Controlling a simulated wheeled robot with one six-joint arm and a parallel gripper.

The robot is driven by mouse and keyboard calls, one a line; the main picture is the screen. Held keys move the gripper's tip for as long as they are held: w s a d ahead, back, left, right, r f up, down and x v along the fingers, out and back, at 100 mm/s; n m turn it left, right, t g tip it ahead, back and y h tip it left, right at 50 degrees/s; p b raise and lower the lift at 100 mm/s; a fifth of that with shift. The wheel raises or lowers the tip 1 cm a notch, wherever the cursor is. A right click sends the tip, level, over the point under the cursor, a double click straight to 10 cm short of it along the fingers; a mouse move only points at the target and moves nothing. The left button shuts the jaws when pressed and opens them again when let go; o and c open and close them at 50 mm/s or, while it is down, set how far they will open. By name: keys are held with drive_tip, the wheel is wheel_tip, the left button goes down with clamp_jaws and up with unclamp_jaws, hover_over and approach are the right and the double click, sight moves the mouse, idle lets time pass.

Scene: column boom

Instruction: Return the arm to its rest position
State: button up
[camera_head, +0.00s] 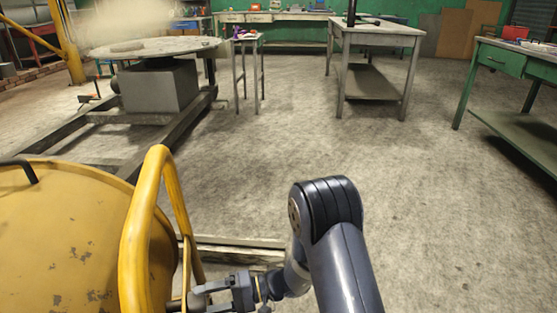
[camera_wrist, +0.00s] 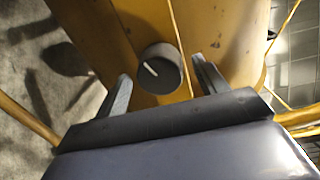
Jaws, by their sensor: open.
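My gripper (camera_head: 196,298) is at the bottom of the head view, at the right side of a yellow machine (camera_head: 70,235) with a thick yellow tube frame. My arm reaches left to it, bent at the elbow. In the wrist view my gripper (camera_wrist: 162,80) is open, with nothing held between its two fingers. A dark round knob (camera_wrist: 172,80) with a white pointer line shows between and just beyond the fingers, on a yellow surface. The fingers look apart from the knob's sides; the depth between them I cannot tell.
The yellow tube frame (camera_head: 142,235) rises close to my gripper. A low beam (camera_head: 240,245) lies on the floor behind my arm. A round table (camera_head: 155,46) stands at back left, a grey workbench (camera_head: 375,28) at the back, a green bench (camera_head: 500,62) at right. Middle floor is clear.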

drive_tip(key=m+p, duration=0.3)
drive_tip(key=shift+r+m, duration=0.3)
drive_tip(key=m+p, duration=0.5)
drive_tip(key=shift+f+m+g+p, duration=0.1)
drive_tip(key=shift+m+g+p, duration=0.2)
drive_tip(key=shift+m+p, duration=0.1)
drive_tip(key=m+p, duration=0.4)
drive_tip(key=m, duration=0.1)
drive_tip(key=shift+w+m+p, duration=0.1)
drive_tip(key=shift+m+p, duration=0.2)
drive_tip(key=shift+m, duration=0.1)
drive_tip(key=shift+f+m+p, duration=0.25)
drive_tip(key=shift+m+p, duration=0.85)
drive_tip(key=shift+m, duration=0.7)
